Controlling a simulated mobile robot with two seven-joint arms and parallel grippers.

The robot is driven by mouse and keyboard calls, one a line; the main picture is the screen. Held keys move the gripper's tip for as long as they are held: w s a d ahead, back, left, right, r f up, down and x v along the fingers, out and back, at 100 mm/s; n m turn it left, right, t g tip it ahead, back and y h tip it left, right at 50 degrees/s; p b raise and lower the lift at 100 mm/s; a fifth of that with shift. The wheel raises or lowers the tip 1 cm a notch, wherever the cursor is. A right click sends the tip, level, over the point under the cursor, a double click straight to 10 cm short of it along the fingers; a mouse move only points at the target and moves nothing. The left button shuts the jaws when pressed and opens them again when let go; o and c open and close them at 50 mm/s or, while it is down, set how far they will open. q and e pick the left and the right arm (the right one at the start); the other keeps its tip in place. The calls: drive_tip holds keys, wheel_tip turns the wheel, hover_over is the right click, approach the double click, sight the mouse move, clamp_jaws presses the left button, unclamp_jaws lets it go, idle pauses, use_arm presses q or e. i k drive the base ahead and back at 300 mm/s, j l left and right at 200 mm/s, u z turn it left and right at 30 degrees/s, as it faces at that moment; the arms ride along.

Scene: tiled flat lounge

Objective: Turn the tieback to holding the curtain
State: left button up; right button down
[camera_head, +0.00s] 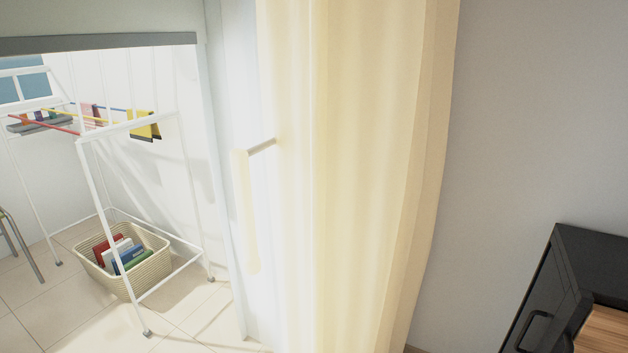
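The curtain (370,170) is cream, hangs in vertical folds and fills the middle of the head view. The tieback (246,212) is a pale upright bar at the curtain's left side. A short grey arm (262,147) joins its top to the curtain side. The bar stands out to the left, in front of the bright frame, and does not wrap around the curtain's front. Where the arm is fixed is hidden or washed out by the light. Neither of my grippers is in view.
A white drying rack (92,165) with small cloths stands at the left beyond the opening. A woven basket (150,272) with coloured items sits under it on the tiled floor. A black cabinet (590,255) stands at the lower right. The grey wall (540,110) right of the curtain is bare.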

sight(239, 162)
drive_tip(key=i+l+u, duration=0.15)
drive_tip(key=u, duration=0.3)
drive_tip(key=i+l+u, duration=0.1)
drive_tip(key=l+u, duration=0.2)
drive_tip(key=u, duration=0.15)
drive_tip(key=l+u, duration=0.25)
drive_tip(key=u, duration=0.2)
drive_tip(key=i+l, duration=0.05)
